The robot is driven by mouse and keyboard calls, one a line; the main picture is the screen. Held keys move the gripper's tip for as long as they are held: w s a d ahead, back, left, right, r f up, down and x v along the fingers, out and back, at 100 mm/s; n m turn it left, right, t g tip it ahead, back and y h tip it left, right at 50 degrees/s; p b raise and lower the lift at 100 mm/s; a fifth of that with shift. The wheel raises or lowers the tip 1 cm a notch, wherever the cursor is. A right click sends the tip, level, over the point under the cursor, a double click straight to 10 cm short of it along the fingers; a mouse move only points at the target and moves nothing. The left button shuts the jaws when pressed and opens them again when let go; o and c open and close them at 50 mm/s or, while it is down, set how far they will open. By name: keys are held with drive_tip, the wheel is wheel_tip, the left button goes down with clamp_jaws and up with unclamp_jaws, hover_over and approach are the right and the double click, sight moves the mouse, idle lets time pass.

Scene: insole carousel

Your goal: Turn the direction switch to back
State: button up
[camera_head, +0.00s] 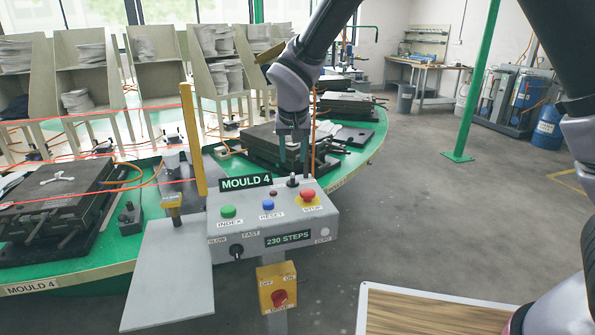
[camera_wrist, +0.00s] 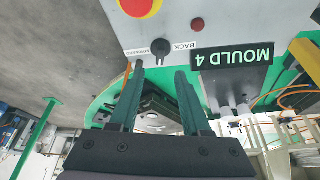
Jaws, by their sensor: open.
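The direction switch (camera_wrist: 160,47) is a small black knob on the grey control box, between the BACK label (camera_wrist: 184,45) and the FORWARD label (camera_wrist: 143,51) in the wrist view. In the head view the switch (camera_head: 292,181) sits on the top panel right of the MOULD 4 sign. My gripper (camera_wrist: 159,73) is open and empty, its two green fingers spread to either side of the switch's line. In the head view my gripper (camera_head: 294,168) is over the switch; contact cannot be told.
The control box (camera_head: 222,245) also bears a green INDEX button (camera_head: 228,211), a blue RESET button (camera_head: 267,205), a red STOP button (camera_head: 308,195) and a speed knob (camera_head: 236,251). A yellow post (camera_head: 193,140) stands left. The green carousel table (camera_head: 365,145) with moulds lies behind.

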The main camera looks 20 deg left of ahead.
sight(293, 175)
drive_tip(key=x, duration=0.7)
drive_tip(key=shift+f, duration=0.35)
clamp_jaws()
